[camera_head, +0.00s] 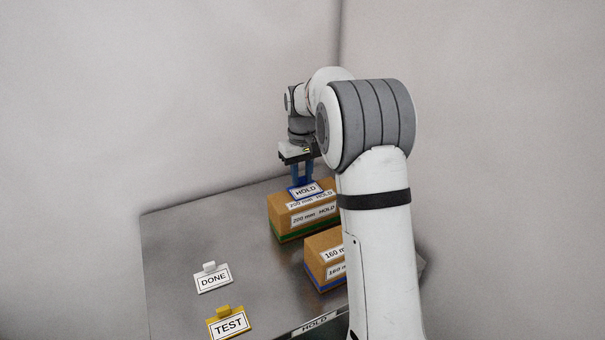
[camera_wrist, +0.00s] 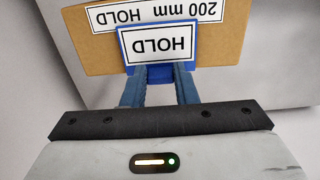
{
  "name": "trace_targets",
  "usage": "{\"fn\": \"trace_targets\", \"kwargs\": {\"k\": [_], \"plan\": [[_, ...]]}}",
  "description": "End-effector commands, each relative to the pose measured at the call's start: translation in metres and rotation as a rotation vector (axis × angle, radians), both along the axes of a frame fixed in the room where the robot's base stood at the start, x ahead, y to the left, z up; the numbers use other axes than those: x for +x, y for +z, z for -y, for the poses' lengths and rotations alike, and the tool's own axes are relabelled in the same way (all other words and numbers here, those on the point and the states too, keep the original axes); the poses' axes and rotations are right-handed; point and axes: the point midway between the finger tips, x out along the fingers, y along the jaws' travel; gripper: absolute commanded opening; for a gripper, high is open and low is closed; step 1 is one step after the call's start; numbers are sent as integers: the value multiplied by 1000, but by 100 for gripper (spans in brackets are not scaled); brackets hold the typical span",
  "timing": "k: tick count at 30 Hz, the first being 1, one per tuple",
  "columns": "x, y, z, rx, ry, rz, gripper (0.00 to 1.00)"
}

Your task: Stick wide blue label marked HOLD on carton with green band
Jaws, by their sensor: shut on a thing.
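The blue-bordered HOLD label (camera_head: 305,190) is at the top of the carton with the green band (camera_head: 288,228). My gripper (camera_head: 302,176) is above that carton, shut on the label's blue tab. In the wrist view the label (camera_wrist: 159,44) reads upside down, and my gripper's fingers (camera_wrist: 160,88) close on the tab behind it. The label overlaps the carton's top (camera_wrist: 88,52) in that view, partly covering the white "200 mm HOLD" strip. I cannot tell whether it touches the carton.
A carton with a blue band (camera_head: 316,272) stands nearer, partly hidden by my arm. A white DONE label (camera_head: 213,279) and a yellow TEST label (camera_head: 229,323) lie on the grey table (camera_head: 185,240). A HOLD strip (camera_head: 315,323) marks its front edge.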

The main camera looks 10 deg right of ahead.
Motion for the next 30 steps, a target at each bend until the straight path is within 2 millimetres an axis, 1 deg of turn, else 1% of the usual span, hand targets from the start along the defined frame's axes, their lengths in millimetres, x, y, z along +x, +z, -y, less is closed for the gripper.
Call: {"fn": "trace_targets", "kwargs": {"k": [5, 6, 14, 20, 23, 26, 30], "plan": [[0, -1, 0, 0, 0, 0, 5], [0, -1, 0, 0, 0, 0, 29], [0, -1, 0, 0, 0, 0, 51], [0, -1, 0, 0, 0, 0, 52], [0, 2, 0, 0, 0, 1, 52], [1, 14, 0, 0, 0, 4, 52], [1, 38, 1, 0, -2, 4, 52]]}}
